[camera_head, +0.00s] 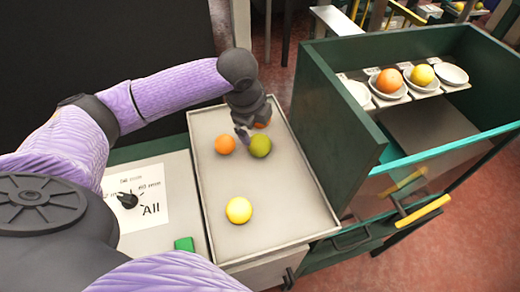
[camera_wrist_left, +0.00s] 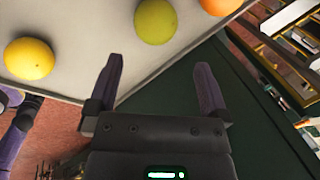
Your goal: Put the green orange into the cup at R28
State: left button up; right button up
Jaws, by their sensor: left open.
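The green orange (camera_head: 260,146) lies on the sorting tray (camera_head: 275,215), toward its far end. It also shows at the top of the left wrist view (camera_wrist_left: 155,20). My left gripper (camera_head: 243,134) is over the far part of the tray, close to the green orange in the head view. In the left wrist view its two fingers (camera_wrist_left: 158,88) are spread with nothing between them, and the green orange is beyond the fingertips. White cups stand in a row in the green crate; their labels are too small to read, so I cannot tell which is R28.
An orange fruit (camera_head: 225,145) lies left of the green one, another is partly hidden behind my gripper, and a yellow one (camera_head: 239,210) lies nearer. The green crate (camera_head: 340,105) stands right of the tray. Two cups hold an orange (camera_head: 390,80) and a yellow fruit (camera_head: 422,75); others look empty.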

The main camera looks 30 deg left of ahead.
aim_at(257, 140)
pick_arm(q)
jog(key=x, duration=0.3)
jog(key=b+x, duration=0.1)
jog(key=x, duration=0.2)
jog(key=b+x, duration=0.1)
jog(key=x, duration=0.2)
jog(key=shift+s, duration=0.35)
jog(key=shift+c, duration=0.3)
